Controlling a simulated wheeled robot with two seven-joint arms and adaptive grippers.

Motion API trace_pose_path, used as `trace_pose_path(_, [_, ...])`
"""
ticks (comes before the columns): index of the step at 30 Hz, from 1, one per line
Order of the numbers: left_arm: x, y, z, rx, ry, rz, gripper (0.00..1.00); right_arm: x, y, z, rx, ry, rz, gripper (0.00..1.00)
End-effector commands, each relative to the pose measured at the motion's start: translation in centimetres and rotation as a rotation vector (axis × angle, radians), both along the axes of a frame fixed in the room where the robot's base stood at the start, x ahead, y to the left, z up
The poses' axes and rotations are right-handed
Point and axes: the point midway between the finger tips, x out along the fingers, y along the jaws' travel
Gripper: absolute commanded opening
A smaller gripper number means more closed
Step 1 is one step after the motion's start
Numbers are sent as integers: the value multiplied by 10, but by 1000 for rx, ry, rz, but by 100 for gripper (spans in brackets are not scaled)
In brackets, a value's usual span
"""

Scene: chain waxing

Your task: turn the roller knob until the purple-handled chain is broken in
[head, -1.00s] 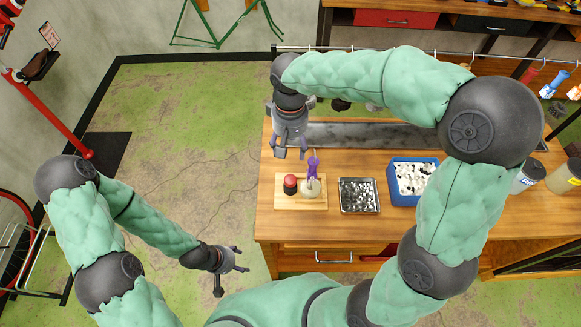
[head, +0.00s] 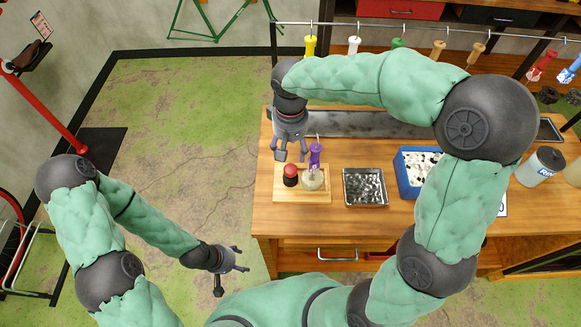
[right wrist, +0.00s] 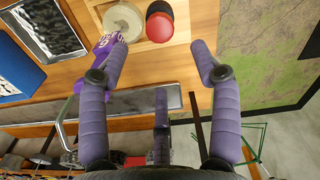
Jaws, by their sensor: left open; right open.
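The roller knob (head: 291,171) has a red top on a black base and stands on a small wooden board (head: 288,196). Right beside it on the board is a pale round roller (head: 312,181). The purple handle (head: 315,158) stands upright at the roller; its chain cannot be made out. In the right wrist view the red knob (right wrist: 160,27), pale roller (right wrist: 124,20) and purple handle (right wrist: 108,43) show at the top. My right gripper (head: 291,157) is open and empty, just behind and above the knob, apart from it. My left gripper (head: 238,262) is open and empty, left of the bench.
A metal tray of dark pieces (head: 365,202) and a blue bin with white contents (head: 402,187) stand right of the board. A long grey tray (head: 350,124) lies behind. Coloured handles hang from a rail (head: 380,24). The bench front (head: 300,220) is clear.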

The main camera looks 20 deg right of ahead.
Motion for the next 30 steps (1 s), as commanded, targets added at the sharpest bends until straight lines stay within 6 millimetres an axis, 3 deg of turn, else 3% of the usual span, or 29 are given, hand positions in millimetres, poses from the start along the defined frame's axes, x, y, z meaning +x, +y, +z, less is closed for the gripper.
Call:
trace_pose_path(9, [0, 0, -14, 0, 0, 0, 63, -1, 0, -59, -1, 5, 1, 64])
trace_pose_path(15, [0, 0, -19, 0, 0, 0, 63, 0, 0, -83, 0, 2, 0, 64])
trace_pose_path(28, [0, 0, -21, 0, 0, 0, 63, 0, 0, -92, 0, 1, 1, 64])
trace_pose_path(29, [0, 0, -21, 0, 0, 0, 63, 0, 0, -92, 0, 1, 1, 61])
trace_pose_path(30, [0, 0, -21, 0, 0, 0, 63, 0, 0, -92, 0, 1, 1, 50])
